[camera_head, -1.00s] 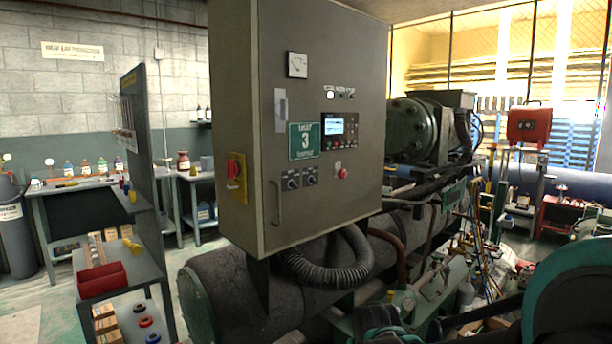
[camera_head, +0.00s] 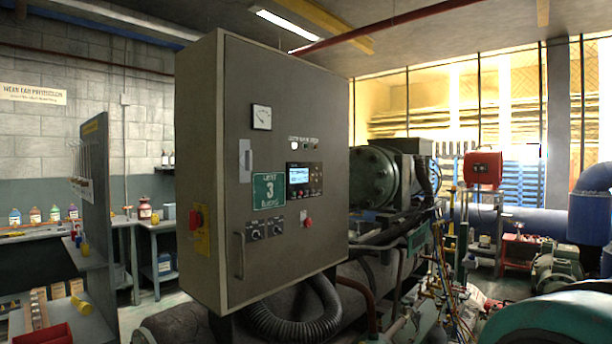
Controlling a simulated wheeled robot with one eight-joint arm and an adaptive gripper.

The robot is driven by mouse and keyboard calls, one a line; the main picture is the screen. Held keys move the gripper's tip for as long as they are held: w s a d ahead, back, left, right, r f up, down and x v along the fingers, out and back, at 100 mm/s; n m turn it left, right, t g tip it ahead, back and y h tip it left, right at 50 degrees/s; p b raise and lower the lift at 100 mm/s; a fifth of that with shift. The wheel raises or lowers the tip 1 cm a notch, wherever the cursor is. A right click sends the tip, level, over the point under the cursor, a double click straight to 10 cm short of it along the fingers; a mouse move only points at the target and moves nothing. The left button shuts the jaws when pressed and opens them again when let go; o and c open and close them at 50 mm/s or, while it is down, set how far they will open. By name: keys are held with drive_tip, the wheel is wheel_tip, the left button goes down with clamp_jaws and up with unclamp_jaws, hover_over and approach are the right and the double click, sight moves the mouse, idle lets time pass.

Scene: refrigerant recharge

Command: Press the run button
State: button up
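A tall grey control cabinet (camera_head: 285,120) stands in front of me, turned slightly to the right. Its front carries a controller panel with a lit screen (camera_head: 299,175) and small buttons beside it. A red button (camera_head: 307,222) sits below the panel. Small indicator lights (camera_head: 295,146) are near the top. Which button is the run button is too small to read. My gripper is not in view.
A red and yellow isolator switch (camera_head: 196,218) is on the cabinet's left side. A corrugated hose (camera_head: 300,318) and a compressor (camera_head: 375,178) are below and behind it. Pipes and hoses clutter the right.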

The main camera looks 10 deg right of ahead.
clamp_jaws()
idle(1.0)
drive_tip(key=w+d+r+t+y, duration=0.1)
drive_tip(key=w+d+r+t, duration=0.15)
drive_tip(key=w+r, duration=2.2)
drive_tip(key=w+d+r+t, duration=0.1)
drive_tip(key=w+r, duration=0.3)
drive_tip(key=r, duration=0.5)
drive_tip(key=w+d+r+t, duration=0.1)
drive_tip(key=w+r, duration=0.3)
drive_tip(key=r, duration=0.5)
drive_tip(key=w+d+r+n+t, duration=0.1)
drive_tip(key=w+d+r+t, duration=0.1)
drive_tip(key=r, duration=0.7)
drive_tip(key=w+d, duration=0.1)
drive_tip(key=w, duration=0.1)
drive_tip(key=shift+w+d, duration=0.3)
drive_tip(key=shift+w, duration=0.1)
